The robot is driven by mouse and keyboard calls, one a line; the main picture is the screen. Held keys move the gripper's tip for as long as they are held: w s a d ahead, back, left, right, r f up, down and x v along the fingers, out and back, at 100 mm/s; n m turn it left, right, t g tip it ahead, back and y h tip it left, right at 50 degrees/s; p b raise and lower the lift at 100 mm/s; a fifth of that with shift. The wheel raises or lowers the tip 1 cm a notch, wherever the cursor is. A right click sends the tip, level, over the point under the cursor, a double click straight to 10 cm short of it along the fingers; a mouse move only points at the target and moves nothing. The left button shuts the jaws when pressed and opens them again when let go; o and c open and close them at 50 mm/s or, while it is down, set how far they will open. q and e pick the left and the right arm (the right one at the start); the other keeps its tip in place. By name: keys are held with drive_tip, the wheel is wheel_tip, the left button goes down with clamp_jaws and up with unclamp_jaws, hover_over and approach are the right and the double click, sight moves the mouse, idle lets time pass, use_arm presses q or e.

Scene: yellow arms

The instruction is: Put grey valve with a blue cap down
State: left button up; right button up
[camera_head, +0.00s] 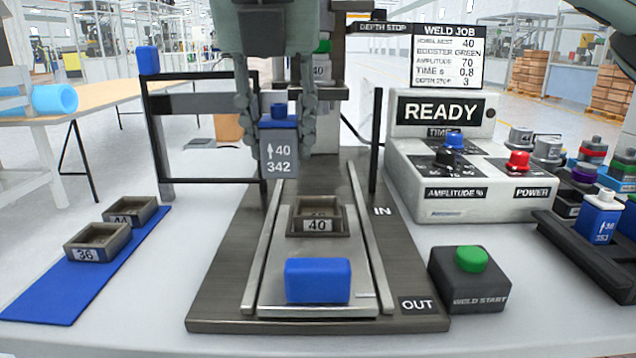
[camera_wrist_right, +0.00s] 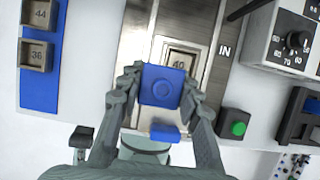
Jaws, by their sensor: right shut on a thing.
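My right gripper (camera_head: 276,118) comes down from the top of the head view, shut on a grey valve with a blue cap (camera_head: 279,158). The valve is upright and marked 40 and 342. It is held in the air above the sliding carriage; the nest marked 40 (camera_head: 317,227) shows lower in the picture, apart from it and empty. In the right wrist view, the blue cap (camera_wrist_right: 162,86) sits between both fingers, with the nest (camera_wrist_right: 180,64) partly hidden behind it. My left gripper is not in view.
A blue block (camera_head: 318,281) is at the carriage front. Nests marked 44 and 36 (camera_head: 97,241) stand on a blue strip at left. The green start button (camera_head: 471,259) and READY control box (camera_head: 455,185) stand at right. Several other valves (camera_head: 600,215) stand far right.

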hover_over(318, 212)
drive_tip(key=s, duration=0.1)
wheel_tip(318, 212, down, 3)
wheel_tip(318, 212, down, 4)
drive_tip(key=shift+f, duration=0.1)
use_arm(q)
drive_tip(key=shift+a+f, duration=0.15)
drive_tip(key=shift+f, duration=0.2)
use_arm(e)
drive_tip(key=shift+f, duration=0.1)
drive_tip(key=shift+o, duration=0.2)
drive_tip(key=shift+s+f+b, duration=0.15)
drive_tip(key=shift+f+b, duration=0.15)
drive_tip(key=shift+b, duration=0.05)
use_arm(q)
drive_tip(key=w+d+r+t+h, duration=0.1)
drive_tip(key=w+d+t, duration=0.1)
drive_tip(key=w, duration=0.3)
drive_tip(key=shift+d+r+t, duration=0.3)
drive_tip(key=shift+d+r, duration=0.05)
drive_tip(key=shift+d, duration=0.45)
use_arm(e)
drive_tip(key=shift+s+f, duration=0.1)
drive_tip(key=shift+f, duration=0.15)
drive_tip(key=o, duration=1.2)
drive_tip(key=shift+f, duration=0.1)
drive_tip(key=shift+c, duration=0.2)
